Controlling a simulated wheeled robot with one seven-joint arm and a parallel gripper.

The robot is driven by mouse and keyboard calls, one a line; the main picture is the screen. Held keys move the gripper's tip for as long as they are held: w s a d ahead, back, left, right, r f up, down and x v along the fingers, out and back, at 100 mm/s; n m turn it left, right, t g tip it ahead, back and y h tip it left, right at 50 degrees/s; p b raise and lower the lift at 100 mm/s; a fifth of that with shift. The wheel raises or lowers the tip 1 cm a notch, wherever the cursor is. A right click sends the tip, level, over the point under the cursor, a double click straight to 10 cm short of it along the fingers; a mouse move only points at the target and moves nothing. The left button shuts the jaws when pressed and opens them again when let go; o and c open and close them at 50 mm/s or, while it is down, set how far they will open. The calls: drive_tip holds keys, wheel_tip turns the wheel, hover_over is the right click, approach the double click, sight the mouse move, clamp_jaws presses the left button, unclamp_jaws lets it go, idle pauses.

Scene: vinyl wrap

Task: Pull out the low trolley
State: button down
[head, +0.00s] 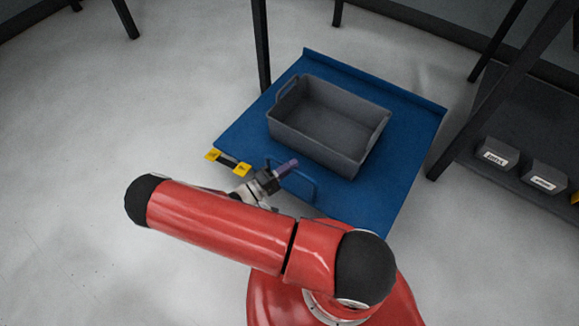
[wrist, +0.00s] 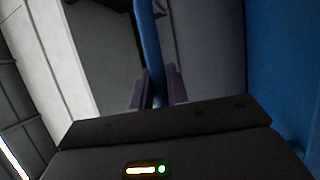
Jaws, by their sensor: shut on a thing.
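The low trolley (head: 405,130) is a flat blue platform standing out on the floor between dark table legs. A blue bar handle (head: 302,178) rises at its near edge. My gripper (head: 290,164) is at the left part of this handle. In the wrist view, the purple fingertips of my gripper (wrist: 158,90) are shut on the blue handle bar (wrist: 150,45), which runs up between them. A grey open bin (head: 318,150) sits on the trolley and looks empty. My red arm hides part of the trolley's near side.
A dark table leg (head: 260,45) stands behind the trolley's left side, and another (head: 480,110) is close on the right. A dark shelf (head: 520,125) with small labelled bins (head: 497,153) is at the right. The floor (head: 80,110) at left is clear.

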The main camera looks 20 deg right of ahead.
drive_tip(key=c, duration=1.4)
unclamp_jaws()
drive_tip(key=shift+o, duration=0.2)
drive_tip(key=v, duration=0.8)
drive_tip(key=shift+d, duration=0.1)
wheel_tip(320, 180, up, 24)
drive_tip(key=s+d+m+g+y+p, duration=0.2)
drive_tip(key=s+d+m+g+y, duration=0.15)
drive_tip(key=g+y, duration=0.7)
drive_tip(key=s+d+r+t+y, duration=0.1)
drive_tip(key=s+r+t+y, duration=0.2)
drive_tip(key=r, duration=0.3)
drive_tip(key=s+d+r+n+t+y+p, duration=0.1)
drive_tip(key=s+r+t+y, duration=0.2)
drive_tip(key=r, duration=0.4)
drive_tip(key=s+d+r+t+y+p, duration=0.1)
drive_tip(key=s+r+t+y, duration=0.2)
drive_tip(key=s+r+t, duration=0.1)
wheel_tip(320, 180, up, 3)
drive_tip(key=shift+f+t, duration=0.2)
drive_tip(key=shift+t, duration=0.25)
